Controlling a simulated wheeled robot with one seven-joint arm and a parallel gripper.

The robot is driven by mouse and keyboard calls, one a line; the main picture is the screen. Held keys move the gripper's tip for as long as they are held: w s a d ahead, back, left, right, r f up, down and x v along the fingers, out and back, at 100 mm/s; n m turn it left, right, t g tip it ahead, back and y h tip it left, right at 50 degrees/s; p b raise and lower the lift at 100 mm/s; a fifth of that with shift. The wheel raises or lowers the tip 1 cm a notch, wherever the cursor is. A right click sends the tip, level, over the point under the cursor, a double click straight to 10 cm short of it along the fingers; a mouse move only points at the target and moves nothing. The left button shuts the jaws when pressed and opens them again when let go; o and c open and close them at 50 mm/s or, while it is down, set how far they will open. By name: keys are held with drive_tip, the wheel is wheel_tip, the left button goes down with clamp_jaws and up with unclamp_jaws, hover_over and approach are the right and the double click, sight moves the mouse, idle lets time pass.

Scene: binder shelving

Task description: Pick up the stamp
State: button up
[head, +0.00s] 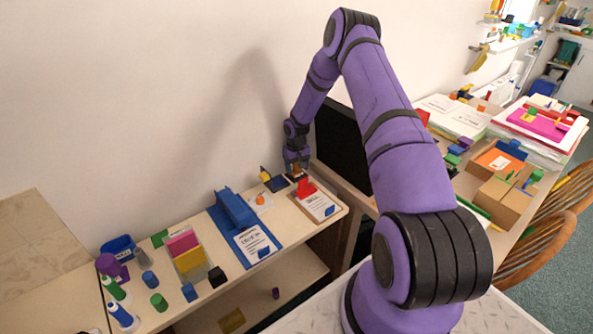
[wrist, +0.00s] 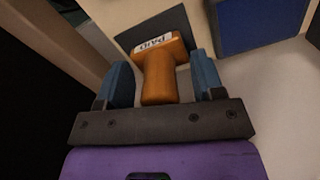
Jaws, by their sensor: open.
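The stamp (wrist: 160,84) has an orange handle and a white label that seems to read "PAID". In the wrist view it stands on a dark pad (wrist: 128,38), between the two blue fingers of my gripper (wrist: 162,66). The fingers are open, one on each side of the handle, with a gap visible at both sides. In the head view my gripper (head: 296,164) is low over the back right of the shelf top, and only a bit of the orange stamp shows there.
A red object (head: 306,188) sits on a clipboard (head: 322,209) just in front of my gripper. A yellow-and-dark-blue item (head: 272,181) is close on its left. A black panel (head: 342,145) stands close on the right. A blue file holder (head: 234,208) lies farther left.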

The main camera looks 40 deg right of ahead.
drive_tip(key=shift+f, duration=0.1)
drive_tip(key=c, duration=1)
drive_tip(key=shift+s+a+r, duration=0.15)
drive_tip(key=shift+r, duration=0.35)
drive_tip(key=r, duration=0.6)
drive_tip(key=shift+s+a+r, duration=0.1)
drive_tip(key=shift+s+a, duration=0.15)
drive_tip(key=shift+s, duration=0.05)
drive_tip(key=s+a, duration=1.1)
drive_tip(key=s, duration=0.4)
drive_tip(key=shift+a, duration=0.2)
